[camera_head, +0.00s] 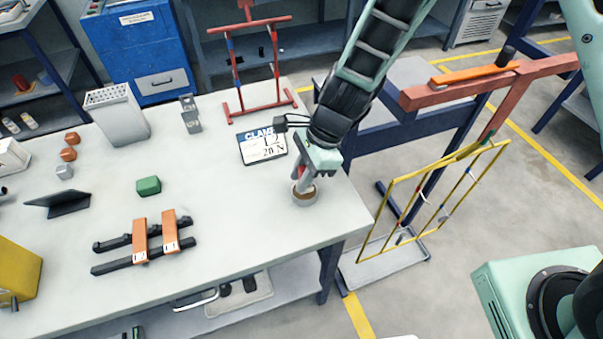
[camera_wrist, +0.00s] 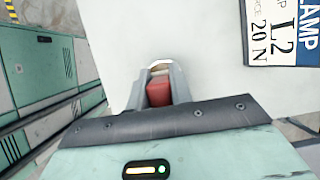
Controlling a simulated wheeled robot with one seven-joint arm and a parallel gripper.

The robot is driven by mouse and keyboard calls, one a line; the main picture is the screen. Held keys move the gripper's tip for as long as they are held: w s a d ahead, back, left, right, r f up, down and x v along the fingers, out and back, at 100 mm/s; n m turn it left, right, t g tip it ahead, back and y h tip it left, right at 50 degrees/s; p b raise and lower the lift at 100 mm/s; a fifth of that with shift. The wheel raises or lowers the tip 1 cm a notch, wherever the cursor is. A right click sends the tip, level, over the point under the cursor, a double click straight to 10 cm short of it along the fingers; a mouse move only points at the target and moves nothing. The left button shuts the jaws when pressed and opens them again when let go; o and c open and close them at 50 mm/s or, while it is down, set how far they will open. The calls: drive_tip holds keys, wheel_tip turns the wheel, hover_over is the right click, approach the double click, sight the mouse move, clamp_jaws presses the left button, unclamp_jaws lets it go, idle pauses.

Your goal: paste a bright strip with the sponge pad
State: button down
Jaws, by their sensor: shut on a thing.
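My gripper (camera_head: 303,176) is over the right end of the workbench, pointing down. Its fingers are shut on a small red piece, which shows between them in the wrist view (camera_wrist: 158,92); it may be the sponge pad's grip. The fingertips are at a small round tan pot (camera_head: 305,199), whose pale rim shows just beyond the red piece. The piece's lower end is hidden, so I cannot tell whether it touches what is in the pot. Two copper-coloured strips (camera_head: 140,241) (camera_head: 170,231) with number labels lie across black bars at the front of the bench.
A green block (camera_head: 148,186) lies mid-bench. A label card (camera_head: 263,148) lies beside my gripper. A red stand (camera_head: 257,104) and a perforated grey box (camera_head: 116,117) stand farther back. A yellow wire frame (camera_head: 432,205) hangs right of the bench. The bench between pot and strips is clear.

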sight(300, 169)
drive_tip(key=shift+f+b, duration=0.3)
drive_tip(key=shift+f, duration=0.25)
idle(1.3)
wheel_tip(300, 169, up, 7)
drive_tip(key=p, duration=0.7)
drive_tip(key=shift+r, duration=0.1)
drive_tip(key=shift+a, duration=0.1)
idle(0.8)
